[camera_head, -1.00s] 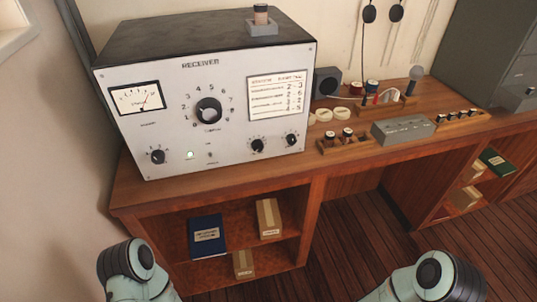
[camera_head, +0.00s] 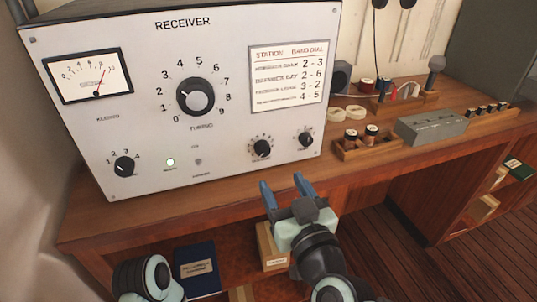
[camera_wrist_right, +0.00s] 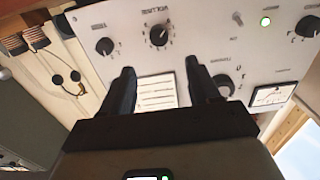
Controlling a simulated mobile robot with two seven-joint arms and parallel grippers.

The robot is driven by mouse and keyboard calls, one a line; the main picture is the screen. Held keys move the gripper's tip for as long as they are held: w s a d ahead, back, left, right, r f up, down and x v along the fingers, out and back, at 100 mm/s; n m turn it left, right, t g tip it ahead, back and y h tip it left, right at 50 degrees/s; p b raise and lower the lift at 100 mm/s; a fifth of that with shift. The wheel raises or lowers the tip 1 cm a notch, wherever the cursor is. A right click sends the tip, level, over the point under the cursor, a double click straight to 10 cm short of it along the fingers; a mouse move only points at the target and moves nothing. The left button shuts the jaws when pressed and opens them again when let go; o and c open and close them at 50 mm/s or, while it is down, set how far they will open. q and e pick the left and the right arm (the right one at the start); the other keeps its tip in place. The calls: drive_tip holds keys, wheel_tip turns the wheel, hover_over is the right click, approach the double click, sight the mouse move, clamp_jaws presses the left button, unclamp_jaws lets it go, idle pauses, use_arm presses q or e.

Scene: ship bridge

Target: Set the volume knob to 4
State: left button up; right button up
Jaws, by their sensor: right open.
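The volume knob (camera_head: 262,148) is a small black dial at the lower right of the receiver's (camera_head: 215,140) light front panel. Its label VOLUME reads upside down above the knob in the right wrist view (camera_wrist_right: 159,35); its pointer setting is too small to read. My right gripper (camera_head: 284,184) is open and empty, below and in front of the knob in the head view. In the right wrist view the knob lies beyond the gap between the fingertips (camera_wrist_right: 160,68), apart from them. My left gripper is out of view.
The large tuning knob (camera_head: 195,96) and two other small knobs, at right (camera_head: 305,139) and lower left (camera_head: 124,167), share the panel. A wooden holder (camera_head: 365,145) and a grey block (camera_head: 430,128) stand on the desk (camera_head: 240,193) to the right.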

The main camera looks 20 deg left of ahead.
sight(264, 150)
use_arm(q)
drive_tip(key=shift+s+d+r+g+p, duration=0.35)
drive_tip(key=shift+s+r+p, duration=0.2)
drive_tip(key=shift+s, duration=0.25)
use_arm(e)
drive_tip(key=x, duration=1)
drive_tip(key=shift+w+a, duration=0.25)
drive_tip(key=shift+w, duration=0.05)
drive_tip(key=shift+c, duration=0.2)
drive_tip(key=c, duration=1)
